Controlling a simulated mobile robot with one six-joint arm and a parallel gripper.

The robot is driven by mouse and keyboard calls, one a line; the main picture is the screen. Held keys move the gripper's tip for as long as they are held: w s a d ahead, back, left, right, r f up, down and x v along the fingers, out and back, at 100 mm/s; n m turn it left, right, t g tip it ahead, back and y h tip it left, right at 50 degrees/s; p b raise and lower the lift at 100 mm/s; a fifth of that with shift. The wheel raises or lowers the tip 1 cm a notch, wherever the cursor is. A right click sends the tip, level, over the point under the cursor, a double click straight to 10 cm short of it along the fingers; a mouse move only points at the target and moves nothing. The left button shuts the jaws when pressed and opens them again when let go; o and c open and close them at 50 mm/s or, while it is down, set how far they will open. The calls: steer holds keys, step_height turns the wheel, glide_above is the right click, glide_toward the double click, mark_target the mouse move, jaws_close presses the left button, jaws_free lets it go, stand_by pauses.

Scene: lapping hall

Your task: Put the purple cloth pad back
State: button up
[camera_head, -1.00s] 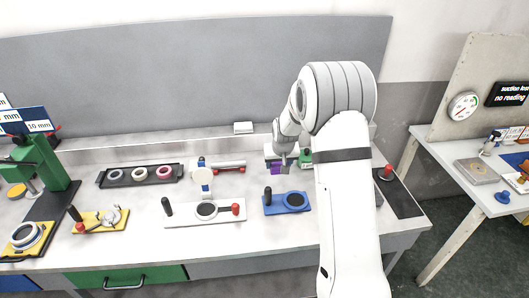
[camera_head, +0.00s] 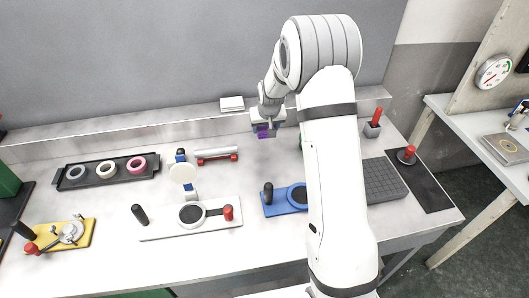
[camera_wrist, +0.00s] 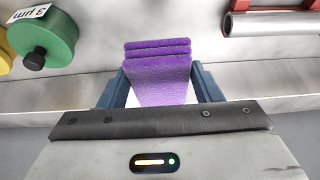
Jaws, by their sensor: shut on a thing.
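My gripper (camera_head: 266,120) is above the back part of the bench, in front of the low ledge. In the wrist view its two blue fingers (camera_wrist: 160,88) are shut on the purple cloth pad (camera_wrist: 160,72). The pad shows a broad fuzzy face and stepped edges at its far end; I cannot tell whether these are layers of one piece or several pieces. In the head view the purple pad (camera_head: 262,131) shows just under the gripper, seemingly off the bench. Its lower side is hidden in the wrist view.
A white stack (camera_head: 232,104) lies on the ledge. A red-ended metal roller (camera_head: 217,155) lies left of the gripper. A blue board (camera_head: 272,208) and white board (camera_head: 160,232) stand in front. A grey grid block (camera_head: 385,179) is right, partly behind my arm. A green knobbed disc (camera_wrist: 45,42) shows in the wrist view.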

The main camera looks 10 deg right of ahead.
mark_target(265, 152)
steer(key=shift+w+f, duration=0.15)
steer(key=shift+f, duration=0.5)
step_height(265, 152, down, 9)
steer(key=shift+r+p, duration=0.15)
steer(key=shift+p, duration=0.95)
steer(key=shift+f, duration=0.25)
steer(key=shift+f, duration=0.2)
steer(key=o, duration=0.9)
steer(key=shift+o, duration=0.2)
